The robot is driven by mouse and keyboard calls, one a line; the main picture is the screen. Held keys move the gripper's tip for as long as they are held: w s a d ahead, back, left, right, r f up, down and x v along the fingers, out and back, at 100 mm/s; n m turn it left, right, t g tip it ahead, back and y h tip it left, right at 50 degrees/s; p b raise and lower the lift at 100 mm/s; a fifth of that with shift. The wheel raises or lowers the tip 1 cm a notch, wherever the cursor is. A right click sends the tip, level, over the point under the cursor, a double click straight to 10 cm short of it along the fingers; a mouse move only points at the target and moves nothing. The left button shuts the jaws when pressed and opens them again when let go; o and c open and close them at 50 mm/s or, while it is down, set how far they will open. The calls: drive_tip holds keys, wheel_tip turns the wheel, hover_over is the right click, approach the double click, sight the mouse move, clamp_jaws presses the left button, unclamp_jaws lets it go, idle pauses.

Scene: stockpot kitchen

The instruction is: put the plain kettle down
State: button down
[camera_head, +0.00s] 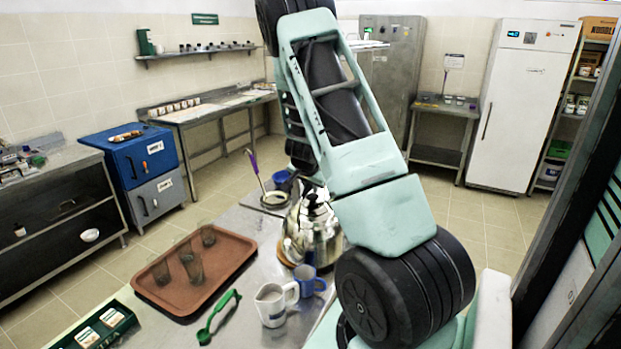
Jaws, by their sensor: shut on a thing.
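The plain kettle (310,236) is shiny metal with a dark handle and lid knob. It is upright over the right side of the steel table (232,222), just left of my upper arm. My gripper (313,188) is at the kettle's top, mostly hidden behind my own arm, and it is shut on the kettle. The fingers cannot be made out clearly. The kettle's right edge is partly hidden by my arm. I cannot tell whether its base touches the table.
A white jug (272,308) and blue mug (308,284) stand in front of the kettle. A green utensil (217,318) lies beside them. A brown tray (228,270) with several glasses is left. A container with a purple-handled utensil (255,168) and a blue cup (282,178) are behind.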

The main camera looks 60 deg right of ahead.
drive_tip(key=shift+w+f, duration=0.1)
drive_tip(key=shift+d, duration=0.1)
drive_tip(key=shift+f, duration=0.2)
drive_tip(key=c, duration=1.3)
unclamp_jaws()
drive_tip(key=shift+f, duration=0.1)
drive_tip(key=shift+o, duration=0.2)
